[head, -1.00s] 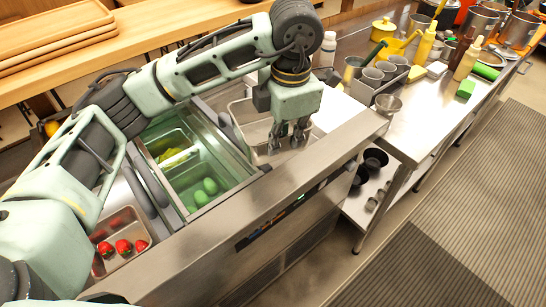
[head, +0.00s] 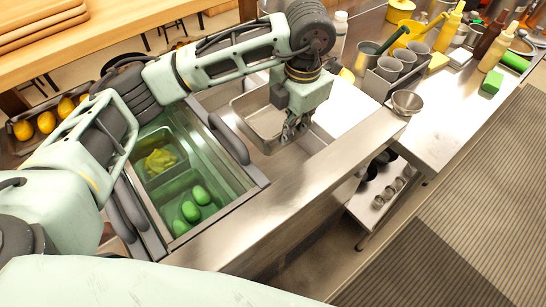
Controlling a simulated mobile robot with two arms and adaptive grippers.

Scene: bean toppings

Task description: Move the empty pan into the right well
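The empty metal pan (head: 256,124) is in the middle of the head view, over the right well (head: 283,164). It looks slightly tilted, and bare well floor and wall show in front of and left of it. My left gripper (head: 295,132) comes down at the pan's right side, with its fingers closed on the rim there. Part of that rim is hidden by the fingers. I cannot tell whether the pan's base touches the well. My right gripper is not in view.
Left of the well, a green-lit well holds pans with yellow food (head: 160,161) and green avocados (head: 190,208). A dark handle (head: 229,138) lies between the wells. A small metal bowl (head: 407,102) and cup holder (head: 374,85) stand to the right.

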